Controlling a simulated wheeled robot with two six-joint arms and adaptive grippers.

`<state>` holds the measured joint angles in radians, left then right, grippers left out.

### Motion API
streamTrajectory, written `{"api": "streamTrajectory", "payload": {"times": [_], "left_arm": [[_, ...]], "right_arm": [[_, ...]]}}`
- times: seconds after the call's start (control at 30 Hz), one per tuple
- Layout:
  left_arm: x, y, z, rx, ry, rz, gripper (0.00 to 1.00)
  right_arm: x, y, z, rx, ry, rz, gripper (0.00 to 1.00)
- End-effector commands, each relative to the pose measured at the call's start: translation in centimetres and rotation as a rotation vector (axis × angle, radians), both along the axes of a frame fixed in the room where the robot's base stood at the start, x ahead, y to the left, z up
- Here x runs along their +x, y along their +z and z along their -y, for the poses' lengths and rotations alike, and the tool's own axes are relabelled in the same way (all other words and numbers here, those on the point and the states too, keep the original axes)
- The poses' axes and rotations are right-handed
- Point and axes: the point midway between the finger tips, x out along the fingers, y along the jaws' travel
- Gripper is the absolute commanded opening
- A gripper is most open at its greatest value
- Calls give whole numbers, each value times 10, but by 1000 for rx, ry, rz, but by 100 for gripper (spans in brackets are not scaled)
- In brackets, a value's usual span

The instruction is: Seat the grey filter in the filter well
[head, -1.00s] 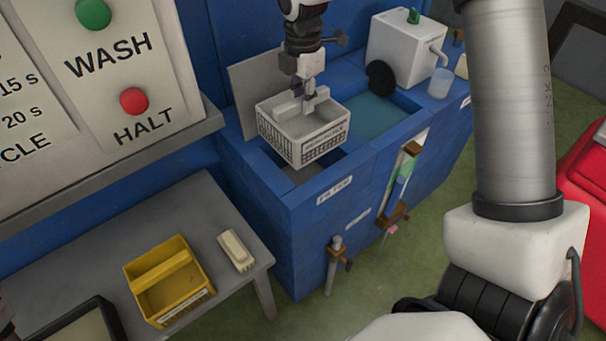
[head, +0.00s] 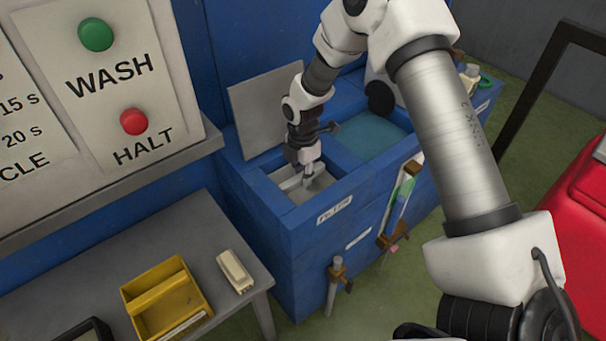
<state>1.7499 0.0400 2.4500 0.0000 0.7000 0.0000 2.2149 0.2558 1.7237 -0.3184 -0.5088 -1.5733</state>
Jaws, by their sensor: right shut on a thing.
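The grey filter (head: 291,184) is a light grey basket with a crossbar handle, and it is now down inside the filter well (head: 317,205). The well is the square opening in the blue cabinet, with a label on its front. My right gripper (head: 308,178) points down into the well and is shut on the filter's handle. The gripper and arm hide part of the filter, and I cannot tell whether it rests on the well's bottom. My left gripper is not in view.
The well's grey lid (head: 266,112) stands open behind it. A basin of blue-green water (head: 370,138) lies to the right. A yellow caddy (head: 165,300) and a cream block (head: 235,271) sit on the grey table (head: 190,230). A panel with a red button (head: 133,121) is at left.

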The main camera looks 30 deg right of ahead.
Motion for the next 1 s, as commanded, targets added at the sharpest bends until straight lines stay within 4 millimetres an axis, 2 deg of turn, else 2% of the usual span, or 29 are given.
{"api": "streamTrajectory", "payload": {"times": [0.13, 0.17, 0.2, 0.47, 0.6, 0.77, 1.0], "left_arm": [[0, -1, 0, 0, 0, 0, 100], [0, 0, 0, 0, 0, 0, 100], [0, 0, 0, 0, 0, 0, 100], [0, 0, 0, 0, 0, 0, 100], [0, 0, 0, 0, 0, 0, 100], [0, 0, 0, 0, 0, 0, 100], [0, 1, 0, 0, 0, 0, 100]], "right_arm": [[0, -3, 0, 0, 0, 0, 0], [0, -2, 0, 0, 0, 0, 33], [0, -2, 0, 0, 0, 0, 47], [0, -2, 0, 0, 0, 0, 47], [1, 6, 0, 0, 0, 2, 47], [2, 38, 0, 0, 0, 5, 47], [2, 99, 0, 0, -1, 4, 47]]}}
